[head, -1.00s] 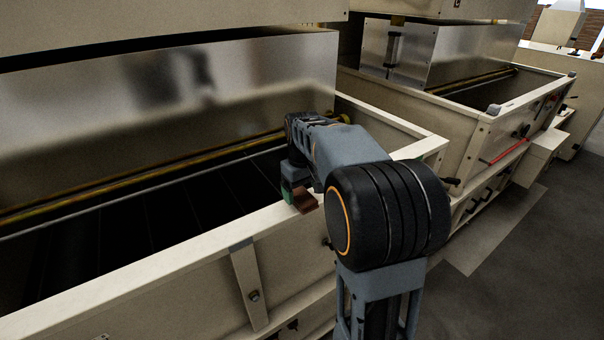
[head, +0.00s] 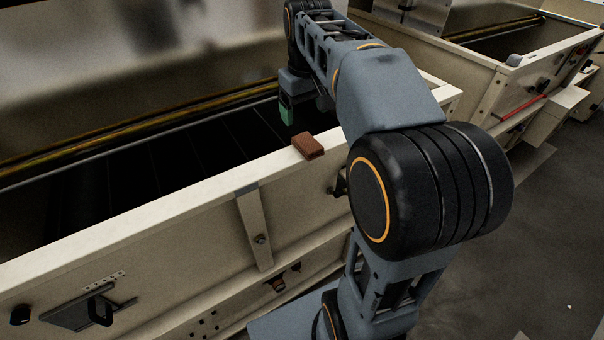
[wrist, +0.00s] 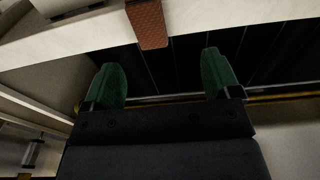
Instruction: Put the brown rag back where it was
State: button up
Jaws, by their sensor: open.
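The brown rag (head: 308,146) lies on the top rim of the cream hopper, a small folded reddish-brown block with part of it reaching over the inner edge. In the wrist view the rag (wrist: 148,24) lies across the pale rim, beyond the fingertips and between their lines. My gripper (wrist: 165,75) is open and empty, its two green fingers wide apart over the dark inside of the hopper. In the head view one green finger (head: 286,109) shows behind and above the rag, apart from it. The other finger is hidden there.
The hopper's cream rim (head: 120,222) runs diagonally across the head view, with a dark slatted inside behind it. A brass-coloured bar (head: 130,124) lies along the metal back panel. A second hopper (head: 480,80) stands at the right. Grey floor (head: 540,230) is clear there.

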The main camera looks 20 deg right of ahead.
jog(key=s+a+f+m+t, duration=0.1)
jog(key=s+a+f+t, duration=0.3)
jog(key=s+a+f, duration=0.3)
jog(key=s+f, duration=0.3)
jog(key=s, duration=0.3)
jog(key=shift+s+a+f, duration=0.15)
jog(key=shift+s+f, duration=0.1)
